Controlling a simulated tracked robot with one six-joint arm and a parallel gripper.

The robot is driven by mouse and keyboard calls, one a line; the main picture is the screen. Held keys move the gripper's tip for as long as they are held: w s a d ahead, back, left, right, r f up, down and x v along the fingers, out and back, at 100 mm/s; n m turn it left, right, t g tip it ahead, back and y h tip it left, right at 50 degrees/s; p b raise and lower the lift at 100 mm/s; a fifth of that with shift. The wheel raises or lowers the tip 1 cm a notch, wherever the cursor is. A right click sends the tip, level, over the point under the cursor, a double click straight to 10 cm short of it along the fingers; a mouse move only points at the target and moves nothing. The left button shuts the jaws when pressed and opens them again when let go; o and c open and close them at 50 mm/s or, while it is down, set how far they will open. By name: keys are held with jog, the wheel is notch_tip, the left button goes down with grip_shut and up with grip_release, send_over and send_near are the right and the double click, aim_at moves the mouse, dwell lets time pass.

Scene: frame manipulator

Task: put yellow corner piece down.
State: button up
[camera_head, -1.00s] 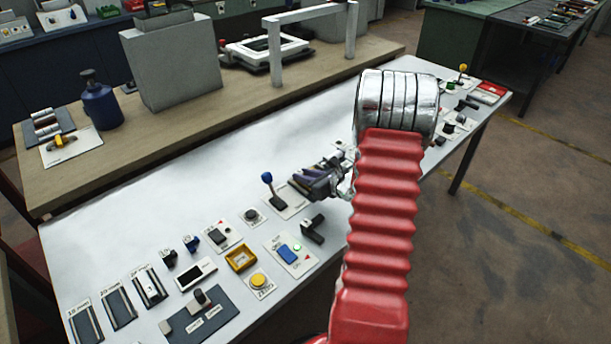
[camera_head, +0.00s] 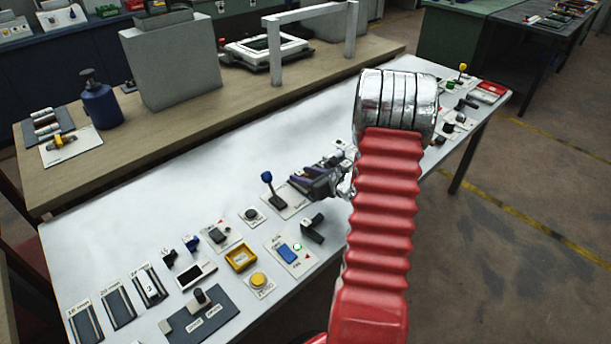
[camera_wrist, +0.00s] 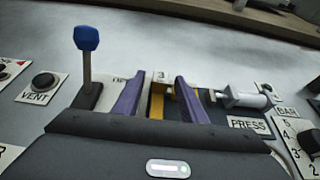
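My gripper (camera_wrist: 161,80) has two purple fingers that stand apart, with a gap between them. The yellow corner piece (camera_wrist: 157,104) shows between and behind the fingers, low by the table at the press station. A strip of light surface separates it from the left finger. Its right part passes behind the right finger, so contact there cannot be told. In the head view my gripper (camera_head: 316,181) is low over the white table (camera_head: 150,205), beside the blue-knobbed lever; the corner piece is hidden there.
The blue-knobbed lever (camera_wrist: 86,62) stands upright close to the left finger. A grey cylinder (camera_wrist: 243,99) lies right of the fingers, by the PRESS label (camera_wrist: 248,125). A VENT button (camera_wrist: 43,83) is at left. The table's far middle is clear.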

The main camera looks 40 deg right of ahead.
jog(key=v, duration=1.2)
dwell(0.5)
jog(key=a+r+n+g+y, duration=0.25)
jog(key=a+n, duration=0.25)
jog(key=a, duration=0.4)
jog(key=a+r+n+g+y, duration=0.2)
jog(key=a+r+n, duration=0.3)
jog(key=a, duration=0.4)
jog(key=a+r+n+g+y, duration=0.25)
jog(key=a+n, duration=0.35)
jog(key=a, duration=0.3)
jog(key=s+a+r+n+h, duration=0.3)
jog(key=s+a+r+n, duration=0.1)
jog(key=n, duration=0.5)
jog(key=s+a+r+n+g+h, duration=0.1)
jog(key=s+a+r+n+h, duration=0.3)
jog(key=s+n, duration=0.5)
jog(key=shift+s+a+r+n, duration=0.35)
jog(key=shift+a+n, duration=0.45)
jog(key=shift+a, duration=0.2)
